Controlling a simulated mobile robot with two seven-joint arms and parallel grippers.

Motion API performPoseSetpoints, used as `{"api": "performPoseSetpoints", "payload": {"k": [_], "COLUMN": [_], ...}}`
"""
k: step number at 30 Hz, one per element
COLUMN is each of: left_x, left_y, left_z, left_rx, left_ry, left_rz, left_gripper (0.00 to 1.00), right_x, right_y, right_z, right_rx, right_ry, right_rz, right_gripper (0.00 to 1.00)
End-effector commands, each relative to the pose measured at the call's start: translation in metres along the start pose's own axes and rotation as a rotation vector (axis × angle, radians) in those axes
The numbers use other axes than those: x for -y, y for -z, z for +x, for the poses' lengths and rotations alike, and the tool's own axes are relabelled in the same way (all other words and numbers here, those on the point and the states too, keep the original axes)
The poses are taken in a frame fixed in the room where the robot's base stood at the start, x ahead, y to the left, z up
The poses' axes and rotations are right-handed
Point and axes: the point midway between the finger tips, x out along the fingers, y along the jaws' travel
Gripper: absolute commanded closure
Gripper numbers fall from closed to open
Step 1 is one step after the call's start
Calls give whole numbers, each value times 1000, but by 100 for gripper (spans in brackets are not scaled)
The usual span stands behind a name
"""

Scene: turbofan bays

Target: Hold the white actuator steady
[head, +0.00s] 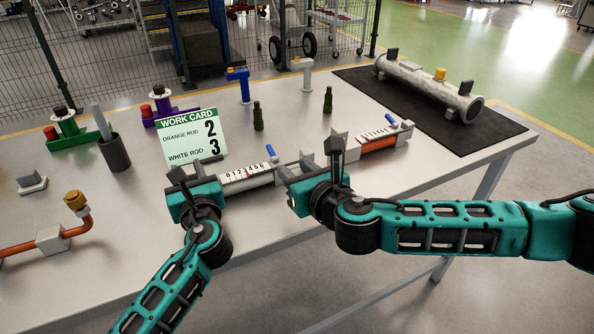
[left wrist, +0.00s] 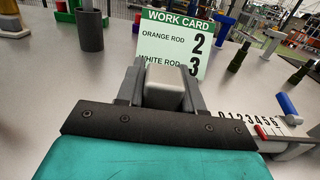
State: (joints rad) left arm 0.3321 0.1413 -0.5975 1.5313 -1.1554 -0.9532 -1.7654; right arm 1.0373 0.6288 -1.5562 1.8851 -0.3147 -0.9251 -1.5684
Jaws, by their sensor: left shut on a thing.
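The white actuator (head: 258,179) lies on the table, with a 0–6 number scale and a small blue lever. Its scale also shows in the left wrist view (left wrist: 266,129), with a red mark beside the numbers. My left gripper (head: 195,175) is at its left end. In the left wrist view, the left gripper's fingers (left wrist: 163,90) close on a grey end block. My right gripper (head: 315,165) is at the right end of the white actuator, left of the orange actuator (head: 378,142). Its fingers are partly hidden, so its opening is unclear.
The work card (head: 190,137) stands behind, reading orange rod 2, white rod 3. Two dark green bottle-like pieces (head: 258,117) stand behind the actuators. A dark cup (head: 114,152) and a copper pipe (head: 75,228) are at left. A large grey cylinder (head: 425,88) lies on a black mat.

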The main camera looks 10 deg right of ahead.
Motion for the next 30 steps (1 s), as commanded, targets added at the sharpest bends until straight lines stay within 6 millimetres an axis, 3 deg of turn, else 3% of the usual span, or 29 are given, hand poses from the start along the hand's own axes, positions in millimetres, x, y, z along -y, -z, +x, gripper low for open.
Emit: {"api": "performPoseSetpoints", "payload": {"k": [7, 8, 16, 25, 30], "left_x": [0, 0, 0, 0, 1], "left_y": [0, 0, 0, 0, 1], "left_z": [0, 0, 0, -2, -24], "left_rx": [0, 0, 0, 0, -2], "left_ry": [0, 0, 0, 1, 3], "left_rz": [0, 0, 0, 0, -2], "left_gripper": [100, 61, 35, 34, 34], "right_x": [0, 0, 0, 0, 0], "right_y": [0, 0, 0, 0, 0], "right_z": [0, 0, 0, 0, 0], "right_rx": [0, 0, 0, 0, 0], "right_ry": [0, 0, 0, -1, -1], "right_rz": [0, 0, 0, 0, 0], "right_gripper": [62, 62, 62, 62, 62]}}
